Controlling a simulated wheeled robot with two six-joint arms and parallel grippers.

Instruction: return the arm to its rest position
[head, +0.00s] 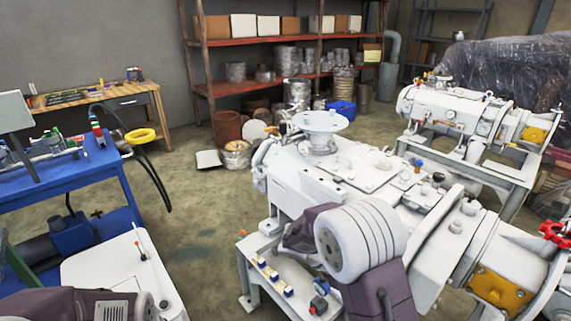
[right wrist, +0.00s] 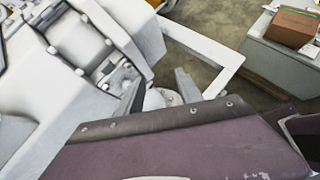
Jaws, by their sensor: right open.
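My right arm (head: 360,240) shows in the head view, with a white round joint and purple links. It is bent in front of the large white vacuum machine (head: 345,165). In the right wrist view my right gripper (right wrist: 156,84) shows as two grey fingers standing apart beyond the purple wrist body. Nothing shows held between them. White machine parts (right wrist: 75,60) lie close at the left of that view. My left arm (head: 60,303) shows only as a purple and white part at the lower left of the head view; its gripper is out of view.
A second white machine (head: 450,115) stands at the right. Shelves (head: 265,42) line the back wall. Open floor (head: 190,215) lies between the bench and machine.

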